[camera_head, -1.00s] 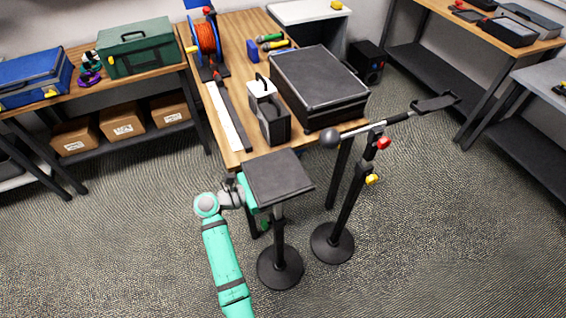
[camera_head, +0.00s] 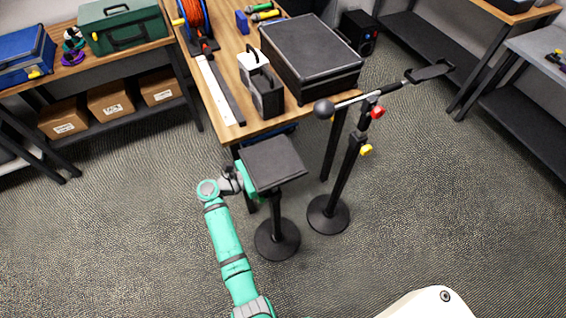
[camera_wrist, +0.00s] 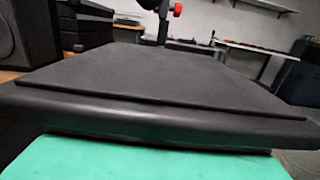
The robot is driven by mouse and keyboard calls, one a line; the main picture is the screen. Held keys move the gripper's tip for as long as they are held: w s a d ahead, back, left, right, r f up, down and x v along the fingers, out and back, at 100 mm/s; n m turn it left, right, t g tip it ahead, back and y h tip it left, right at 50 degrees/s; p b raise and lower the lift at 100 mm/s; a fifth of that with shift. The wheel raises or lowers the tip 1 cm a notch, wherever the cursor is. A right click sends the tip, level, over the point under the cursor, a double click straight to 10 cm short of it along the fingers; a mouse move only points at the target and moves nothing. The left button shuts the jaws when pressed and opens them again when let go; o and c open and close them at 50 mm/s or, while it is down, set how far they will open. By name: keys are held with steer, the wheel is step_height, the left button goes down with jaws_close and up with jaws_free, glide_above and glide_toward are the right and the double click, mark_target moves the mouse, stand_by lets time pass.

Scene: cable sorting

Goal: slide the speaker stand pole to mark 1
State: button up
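The speaker stand in the head view has a flat black top plate (camera_head: 272,162), a dark pole (camera_head: 276,207) and a round base (camera_head: 277,239) on the floor. It stands upright. My gripper (camera_head: 250,181), green, is at the left side of the stand, just below the plate's edge. Its fingertips are hidden by the plate, so I cannot see whether they hold the pole. In the wrist view the plate (camera_wrist: 160,80) fills the middle, with the green gripper body (camera_wrist: 145,163) below it. No mark 1 is legible.
A microphone boom stand (camera_head: 350,160) with red and yellow knobs stands close to the right, its base (camera_head: 328,214) near the speaker stand's. A wooden table (camera_head: 228,72) behind holds a black case (camera_head: 312,55) and a cable reel (camera_head: 193,22). Carpet in front is clear.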

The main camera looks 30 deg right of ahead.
mark_target(252, 176)
steer(key=a, duration=1)
steer(key=shift+w+a, duration=0.25)
steer(key=shift+a, duration=0.1)
steer(key=shift+w, duration=0.1)
